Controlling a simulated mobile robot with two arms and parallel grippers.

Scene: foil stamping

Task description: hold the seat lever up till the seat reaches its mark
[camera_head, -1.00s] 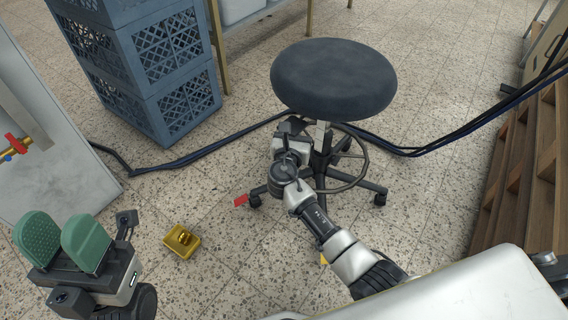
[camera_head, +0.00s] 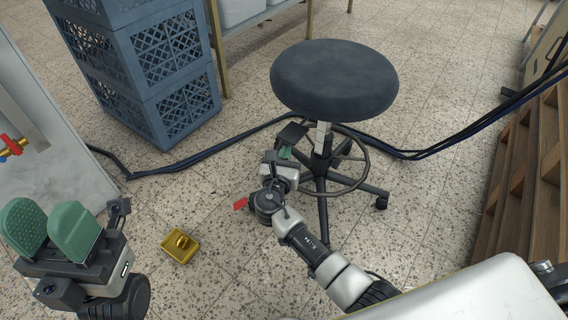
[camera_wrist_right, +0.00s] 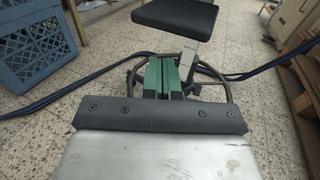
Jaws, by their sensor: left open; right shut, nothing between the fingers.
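The stool's dark round seat (camera_head: 334,80) stands on a central column (camera_head: 321,137) with a foot ring and castered legs. The seat also shows at the top of the right wrist view (camera_wrist_right: 178,17), with the pale column (camera_wrist_right: 191,53) below it. My right gripper (camera_head: 285,153) is low, left of the column and below the seat's left edge. Its green fingers (camera_wrist_right: 164,76) are together with nothing between them. I cannot make out the seat lever or the height mark. My left gripper (camera_head: 47,229) is open and empty at the lower left, far from the stool.
Blue crates (camera_head: 163,70) are stacked at the upper left. Dark cables (camera_head: 200,157) run across the floor behind the stool. A yellow tray (camera_head: 180,245) and a small red piece (camera_head: 241,204) show left of my right arm. Wooden shelving (camera_head: 525,170) stands at the right.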

